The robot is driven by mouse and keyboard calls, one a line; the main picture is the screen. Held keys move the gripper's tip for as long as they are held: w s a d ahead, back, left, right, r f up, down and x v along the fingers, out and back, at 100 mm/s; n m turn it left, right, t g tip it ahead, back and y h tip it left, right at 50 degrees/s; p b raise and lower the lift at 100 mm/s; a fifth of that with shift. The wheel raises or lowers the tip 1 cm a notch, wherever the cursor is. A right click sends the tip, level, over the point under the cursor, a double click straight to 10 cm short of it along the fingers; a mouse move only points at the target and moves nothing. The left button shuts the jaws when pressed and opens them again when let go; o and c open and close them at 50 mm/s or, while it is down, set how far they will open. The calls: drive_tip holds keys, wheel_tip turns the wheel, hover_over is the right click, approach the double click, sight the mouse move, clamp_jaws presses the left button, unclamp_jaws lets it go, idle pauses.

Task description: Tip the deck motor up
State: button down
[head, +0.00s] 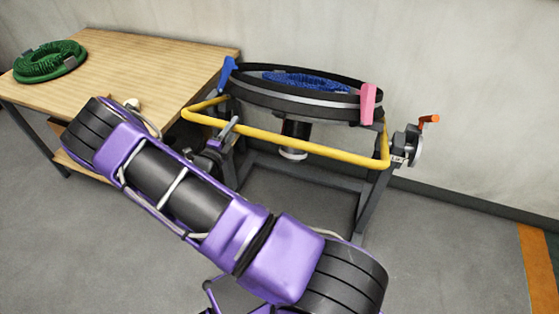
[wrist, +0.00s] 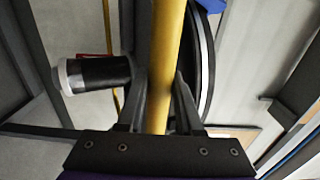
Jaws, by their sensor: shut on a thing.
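The deck is a round, dark-rimmed ring (head: 285,102) with a blue brush (head: 305,82) facing up, sitting near level in a grey stand. The deck motor, a black cylinder with a pale end cap (head: 294,140), hangs below it; the motor also shows at left in the wrist view (wrist: 100,73). A yellow bar (head: 290,143) runs around the front of the deck. My gripper (wrist: 162,85) is shut on this bar, with a dark finger on each side. In the head view my arm partly hides the gripper near the bar's left part.
The grey stand (head: 374,195) has a crank with an orange handle (head: 429,119) at right. A blue clip (head: 228,72) and a pink clip (head: 368,103) sit on the rim. A wooden table (head: 150,65) with a green brush (head: 48,62) stands left. The wall is close behind.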

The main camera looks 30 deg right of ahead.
sight(248, 76)
drive_tip(key=shift+d+r, duration=0.15)
drive_tip(key=shift+r, duration=0.15)
drive_tip(key=shift+w+d+r, duration=0.5)
drive_tip(key=shift+d+r, duration=0.1)
drive_tip(key=shift+r, duration=0.35)
drive_tip(key=shift+w+d+r, duration=0.45)
drive_tip(key=shift+d+r, duration=0.15)
drive_tip(key=shift+r, duration=0.4)
drive_tip(key=shift+w+d+r, duration=0.5)
drive_tip(key=shift+d+r, duration=0.1)
drive_tip(key=shift+r, duration=0.35)
drive_tip(key=shift+w+d+r, duration=0.2)
drive_tip(key=shift+r, duration=0.15)
drive_tip(key=w+d+r, duration=0.1)
drive_tip(key=d+r, duration=0.1)
drive_tip(key=w+d+r, duration=0.2)
drive_tip(key=shift+w+d+r, duration=0.1)
drive_tip(key=shift+w+d, duration=0.05)
drive_tip(key=w+d+r, duration=0.3)
drive_tip(key=d, duration=0.1)
drive_tip(key=shift+w+d, duration=0.4)
